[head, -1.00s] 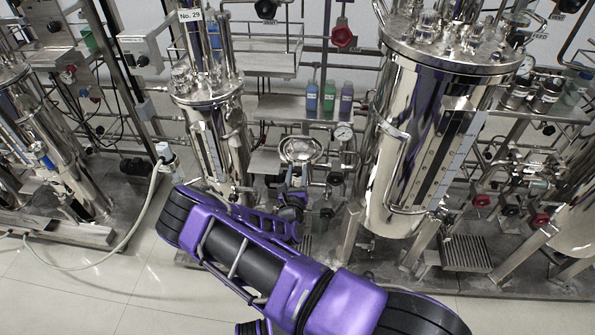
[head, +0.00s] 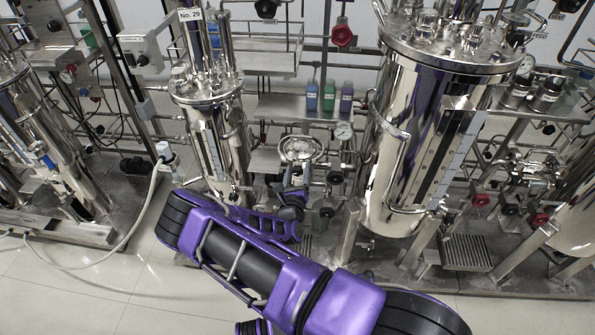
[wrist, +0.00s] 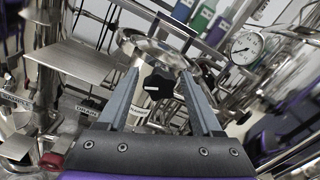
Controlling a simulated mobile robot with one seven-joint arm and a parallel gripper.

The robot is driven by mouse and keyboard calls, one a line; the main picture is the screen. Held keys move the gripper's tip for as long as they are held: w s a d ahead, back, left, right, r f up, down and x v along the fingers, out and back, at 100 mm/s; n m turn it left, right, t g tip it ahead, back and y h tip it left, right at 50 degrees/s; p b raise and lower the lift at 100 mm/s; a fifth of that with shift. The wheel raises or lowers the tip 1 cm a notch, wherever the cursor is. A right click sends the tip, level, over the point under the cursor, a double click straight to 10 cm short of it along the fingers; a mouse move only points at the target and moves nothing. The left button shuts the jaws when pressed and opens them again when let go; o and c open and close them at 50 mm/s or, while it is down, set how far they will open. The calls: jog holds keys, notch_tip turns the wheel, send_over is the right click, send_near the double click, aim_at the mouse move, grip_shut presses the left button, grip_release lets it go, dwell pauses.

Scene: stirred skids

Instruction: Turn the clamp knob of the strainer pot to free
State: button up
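The strainer pot (head: 300,150) is a small round shiny metal vessel low in the middle of the head view. It also shows at the top of the wrist view (wrist: 150,46). Its clamp knob (wrist: 158,84) is black and lobed, and it sits just below the pot's rim in the wrist view. My gripper (wrist: 158,74) is open, with two grey fingers on either side of the knob in the picture. I see no clear contact, and the depth between fingertips and knob is hard to tell. In the head view the knob is too small to make out.
A pressure gauge (wrist: 246,46) and pipes stand close on the right in the wrist view. A metal plate (wrist: 72,62) is at left. Blue, green and purple bottles (head: 329,98) stand on a shelf behind. A large tank (head: 400,150) rises at right, a slimmer one (head: 205,150) at left.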

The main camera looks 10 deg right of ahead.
jog(key=shift+o, duration=0.2)
jog(key=v, duration=1.7)
jog(key=shift+s, duration=0.2)
jog(key=shift+a+r, duration=0.1)
